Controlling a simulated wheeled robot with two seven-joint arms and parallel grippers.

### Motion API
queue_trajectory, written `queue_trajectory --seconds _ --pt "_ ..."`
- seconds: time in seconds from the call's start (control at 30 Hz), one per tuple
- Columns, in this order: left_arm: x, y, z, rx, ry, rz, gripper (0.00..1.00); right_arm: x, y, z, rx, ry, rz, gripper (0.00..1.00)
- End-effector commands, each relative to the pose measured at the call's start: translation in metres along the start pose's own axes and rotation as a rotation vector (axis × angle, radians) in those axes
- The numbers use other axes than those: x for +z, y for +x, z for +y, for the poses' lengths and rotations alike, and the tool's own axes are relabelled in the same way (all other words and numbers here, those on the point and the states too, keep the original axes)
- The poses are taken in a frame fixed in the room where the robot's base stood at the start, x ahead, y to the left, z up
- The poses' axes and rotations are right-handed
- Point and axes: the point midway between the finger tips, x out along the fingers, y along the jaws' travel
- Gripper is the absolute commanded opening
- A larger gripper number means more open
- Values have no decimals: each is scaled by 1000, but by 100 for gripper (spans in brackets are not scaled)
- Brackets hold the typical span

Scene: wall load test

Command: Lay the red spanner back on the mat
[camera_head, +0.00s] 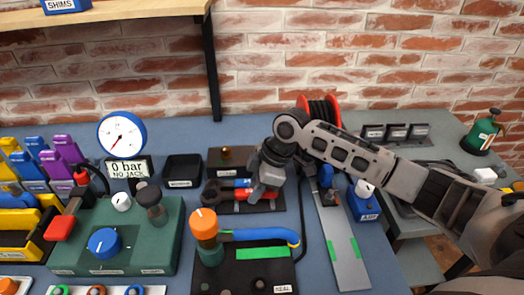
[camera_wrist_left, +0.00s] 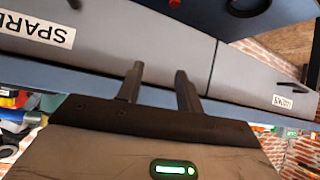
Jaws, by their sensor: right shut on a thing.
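The red spanner (camera_head: 243,194) lies low at the dark mat (camera_head: 240,208) in the head view, beside a blue-handled tool (camera_head: 242,182). My right gripper (camera_head: 262,190) is over the right part of the mat, shut on the red spanner; the fingers hide part of its handle. I cannot tell whether the spanner touches the mat. My left gripper (camera_wrist_left: 160,85) shows in the left wrist view with its fingers apart and nothing between them, in front of grey drawers. It is not in the head view.
A pressure gauge (camera_head: 122,135) and a green box with a blue knob (camera_head: 150,245) stand left. An orange-capped post with a blue hose (camera_head: 265,235) is in front of the mat. A black tray (camera_head: 183,170) is left of it, a red reel (camera_head: 320,108) behind.

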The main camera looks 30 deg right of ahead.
Motion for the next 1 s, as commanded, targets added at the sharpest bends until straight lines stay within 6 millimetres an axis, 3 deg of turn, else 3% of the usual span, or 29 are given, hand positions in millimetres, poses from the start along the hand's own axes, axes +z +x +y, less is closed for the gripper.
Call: queue_trajectory --seconds 0.9,0.93,1.0 --pt "8 4 1 1 -1 -3 36 7 18 0 1 0 1 0" --pt "8 4 0 1 -1 -2 36 7 18 0 1 0 1 30" --pt "6 4 0 1 -1 0 36 7 18 0 1 -1 1 49"
